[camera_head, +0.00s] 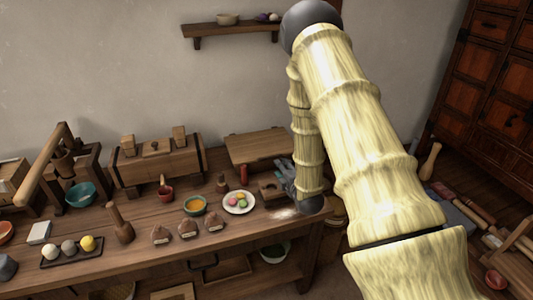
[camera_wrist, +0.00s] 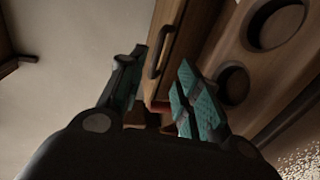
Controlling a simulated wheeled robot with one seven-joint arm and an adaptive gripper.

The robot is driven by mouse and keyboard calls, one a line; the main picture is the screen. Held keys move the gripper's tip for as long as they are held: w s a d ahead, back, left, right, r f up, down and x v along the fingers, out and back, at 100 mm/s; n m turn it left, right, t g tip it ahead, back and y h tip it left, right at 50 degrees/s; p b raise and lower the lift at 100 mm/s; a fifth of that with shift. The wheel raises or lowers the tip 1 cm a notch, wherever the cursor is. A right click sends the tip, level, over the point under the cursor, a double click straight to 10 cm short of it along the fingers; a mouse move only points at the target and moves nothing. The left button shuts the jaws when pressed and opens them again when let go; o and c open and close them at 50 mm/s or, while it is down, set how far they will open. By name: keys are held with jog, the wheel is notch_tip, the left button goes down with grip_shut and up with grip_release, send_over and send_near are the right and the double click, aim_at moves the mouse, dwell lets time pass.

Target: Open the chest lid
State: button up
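A low wooden box with a flat, closed top (camera_head: 258,148), which looks like the chest, stands at the back of the workbench against the wall. My gripper (camera_head: 284,176) is at its front right corner, partly hidden behind my arm. In the wrist view my gripper (camera_wrist: 160,72) has its two teal-padded fingers apart, with no object clearly held. A wooden face with a dark bar handle (camera_wrist: 160,50) lies just beyond the fingertips, the handle near the left finger. I cannot tell whether a finger touches it.
A wooden block with round holes (camera_wrist: 275,25) is close on the right finger's side. On the workbench (camera_head: 150,247), a plate of coloured balls (camera_head: 238,203), an orange-filled bowl (camera_head: 195,206) and a wooden press (camera_head: 155,162) stand left of my gripper. A shelf (camera_head: 232,29) hangs above.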

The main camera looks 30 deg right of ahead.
aim_at(273, 157)
jog(key=shift+w+d, duration=0.2)
jog(key=shift+w, duration=0.35)
jog(key=p+x, duration=0.2)
jog(key=x, duration=0.7)
jog(key=shift+w+a, duration=0.1)
jog(key=shift+w, duration=0.15)
grip_shut()
